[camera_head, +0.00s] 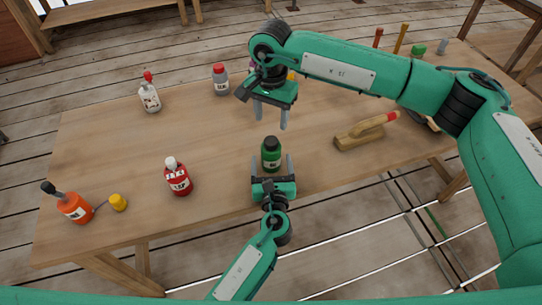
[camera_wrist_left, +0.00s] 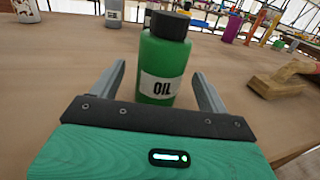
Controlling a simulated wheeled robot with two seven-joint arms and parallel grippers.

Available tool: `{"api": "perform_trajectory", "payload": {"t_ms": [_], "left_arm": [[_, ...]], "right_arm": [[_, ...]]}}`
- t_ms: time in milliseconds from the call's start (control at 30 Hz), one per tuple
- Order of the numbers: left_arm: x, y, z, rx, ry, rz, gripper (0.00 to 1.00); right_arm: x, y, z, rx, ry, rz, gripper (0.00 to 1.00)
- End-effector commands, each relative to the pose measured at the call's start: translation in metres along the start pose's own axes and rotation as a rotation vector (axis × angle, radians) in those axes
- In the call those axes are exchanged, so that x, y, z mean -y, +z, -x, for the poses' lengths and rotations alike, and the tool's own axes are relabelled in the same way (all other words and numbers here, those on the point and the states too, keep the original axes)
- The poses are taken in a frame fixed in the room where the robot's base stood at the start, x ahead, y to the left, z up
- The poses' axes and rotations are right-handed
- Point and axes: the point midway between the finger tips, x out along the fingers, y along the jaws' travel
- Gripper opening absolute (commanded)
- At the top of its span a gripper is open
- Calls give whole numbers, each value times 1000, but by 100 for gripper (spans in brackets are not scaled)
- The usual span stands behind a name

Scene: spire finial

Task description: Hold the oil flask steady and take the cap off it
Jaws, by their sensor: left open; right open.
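The oil flask (camera_head: 271,160) is a green bottle with a white label, standing upright on the table. Its black cap (camera_head: 271,141) is on top. In the left wrist view the flask (camera_wrist_left: 163,62) reads OIL, and its dark cap (camera_wrist_left: 168,23) is on it. My left gripper (camera_head: 271,165) is open low at the near side of the flask, one finger to each side with gaps showing. My right gripper (camera_head: 270,115) is open and empty, pointing down above the table, behind the flask and higher than its cap.
A wooden float (camera_head: 361,138) lies right of the flask. A red bottle (camera_head: 178,180), an orange oil can (camera_head: 73,205) and a yellow cap-like piece (camera_head: 118,202) are left. A white bottle (camera_head: 149,97) and a grey bottle (camera_head: 221,82) stand farther back. Bare table (camera_head: 225,135) lies left of the flask.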

Motion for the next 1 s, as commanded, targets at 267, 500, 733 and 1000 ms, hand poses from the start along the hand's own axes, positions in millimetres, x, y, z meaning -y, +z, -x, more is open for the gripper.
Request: {"api": "perform_trajectory", "payload": {"t_ms": [267,500,733,1000], "left_arm": [[0,0,-42,0,0,1,77],[0,0,-52,-1,-1,2,77],[0,0,-52,-1,-1,2,74],[0,0,-52,-1,-1,1,20]], "right_arm": [[0,0,0,0,-1,0,52],[0,0,0,0,-1,0,52],[0,0,0,1,-1,0,52],[0,0,0,1,-1,0,52]]}}
